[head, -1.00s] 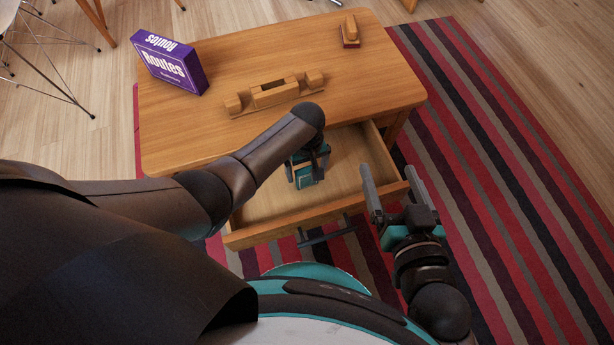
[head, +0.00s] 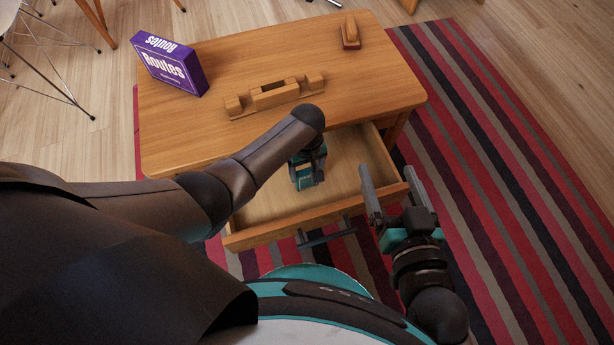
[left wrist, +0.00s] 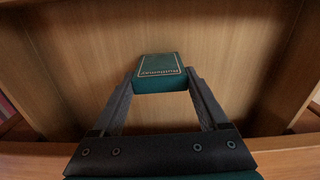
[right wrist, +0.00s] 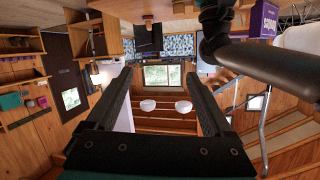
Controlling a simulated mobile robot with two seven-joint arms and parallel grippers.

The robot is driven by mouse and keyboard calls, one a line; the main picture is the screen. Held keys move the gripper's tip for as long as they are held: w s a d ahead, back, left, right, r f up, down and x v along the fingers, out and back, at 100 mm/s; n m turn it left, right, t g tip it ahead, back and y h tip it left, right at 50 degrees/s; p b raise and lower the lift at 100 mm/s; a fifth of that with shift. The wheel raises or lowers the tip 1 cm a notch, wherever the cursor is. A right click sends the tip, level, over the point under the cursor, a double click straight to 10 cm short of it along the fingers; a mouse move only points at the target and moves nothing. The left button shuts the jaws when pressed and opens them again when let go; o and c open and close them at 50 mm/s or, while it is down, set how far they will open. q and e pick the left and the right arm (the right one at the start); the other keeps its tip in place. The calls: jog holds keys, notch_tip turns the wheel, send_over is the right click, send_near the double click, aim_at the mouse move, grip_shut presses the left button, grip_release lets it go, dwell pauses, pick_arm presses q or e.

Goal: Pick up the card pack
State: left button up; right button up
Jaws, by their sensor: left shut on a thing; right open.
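The card pack is a small dark green box with pale lettering and a thin border. In the left wrist view the card pack (left wrist: 160,74) sits between the fingertips of my left gripper (left wrist: 160,82), which is shut on it. In the head view my left gripper (head: 308,168) is inside the open drawer, and part of the card pack (head: 305,182) shows below it. Whether the pack touches the drawer floor I cannot tell. My right gripper (head: 392,198) is open and empty, just right of the drawer's front corner.
The open drawer (head: 262,205) juts from the wooden table (head: 210,125). On the tabletop are a purple "Routes" box (head: 172,65), a wooden holder (head: 275,95) and a small wooden block on a red base (head: 350,32). A striped rug (head: 510,150) lies below.

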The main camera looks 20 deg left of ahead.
pick_arm(q)
jog(key=shift+c, duration=0.9)
jog(key=shift+r, duration=0.15)
